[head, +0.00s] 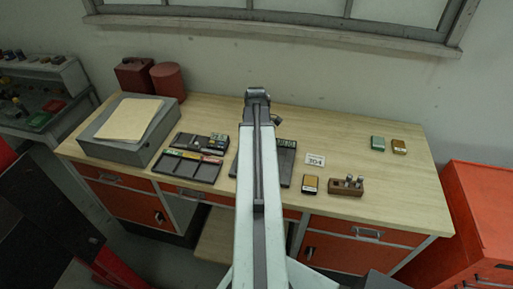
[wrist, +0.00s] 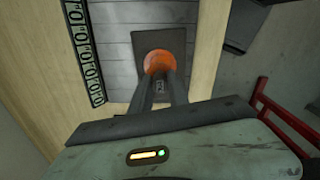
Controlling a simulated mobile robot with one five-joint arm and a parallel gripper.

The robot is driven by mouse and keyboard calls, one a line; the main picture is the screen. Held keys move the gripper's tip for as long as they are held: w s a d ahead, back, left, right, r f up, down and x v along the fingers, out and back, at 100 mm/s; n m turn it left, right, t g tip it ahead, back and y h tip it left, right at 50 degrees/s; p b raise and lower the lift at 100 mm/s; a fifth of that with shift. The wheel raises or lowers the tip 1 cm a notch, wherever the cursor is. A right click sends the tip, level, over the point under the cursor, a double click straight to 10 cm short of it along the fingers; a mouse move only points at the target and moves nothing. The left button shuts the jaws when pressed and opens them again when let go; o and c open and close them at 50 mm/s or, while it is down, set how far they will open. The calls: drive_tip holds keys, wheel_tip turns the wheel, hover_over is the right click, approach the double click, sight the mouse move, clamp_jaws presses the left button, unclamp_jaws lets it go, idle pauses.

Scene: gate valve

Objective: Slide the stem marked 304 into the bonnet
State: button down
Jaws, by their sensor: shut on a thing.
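My gripper (wrist: 160,78) shows in the wrist view with both dark fingers close together. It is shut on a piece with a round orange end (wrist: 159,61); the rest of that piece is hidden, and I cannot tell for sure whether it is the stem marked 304. A dark rectangular plate (wrist: 146,40) lies behind the orange end; I cannot tell whether they touch. In the head view my arm covers the middle of the bench and the gripper's fingers are hidden. A white card (head: 315,160) reading 304 lies right of my arm. I cannot make out the bonnet.
A wooden block (head: 343,191) holding small metal pieces stands on the bench (head: 400,165) at right. Beside it is a dark, tan-topped box (head: 310,185). Green (head: 378,143) and brown (head: 399,146) boxes stand farther right. Left are dark trays (head: 190,166) and a grey case (head: 150,145).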

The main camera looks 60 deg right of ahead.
drive_tip(key=c, duration=1.2)
unclamp_jaws()
drive_tip(key=shift+r, duration=0.1)
wheel_tip(320, 180, up, 8)
drive_tip(key=p, duration=0.8)
drive_tip(key=shift+f, duration=0.2)
